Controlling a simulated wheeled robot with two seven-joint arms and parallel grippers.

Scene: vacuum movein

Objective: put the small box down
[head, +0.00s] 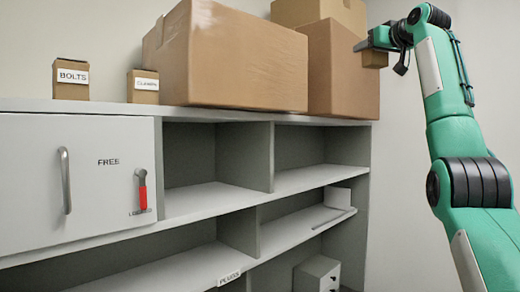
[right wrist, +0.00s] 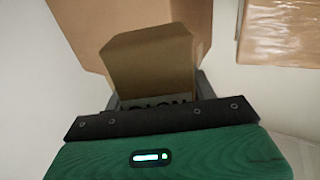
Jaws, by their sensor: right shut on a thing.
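A small brown cardboard box (head: 375,58) is in my right gripper (head: 372,46), high at the upper right in the head view. It is in front of, or beside, the right edge of a large carton; I cannot tell whether they touch. In the right wrist view the small box (right wrist: 152,65) stands beyond the gripper's dark edge, with part of a printed label showing upside down. The fingertips are mostly hidden. My left gripper is not in view.
Large cartons (head: 235,60) and (head: 343,75) stand on the shelf top (head: 200,110), with another carton (head: 318,12) above. Small boxes marked BOLTS (head: 71,80) and another label (head: 143,88) stand at left. Open compartments (head: 240,190) lie below, beside a closed door (head: 75,180).

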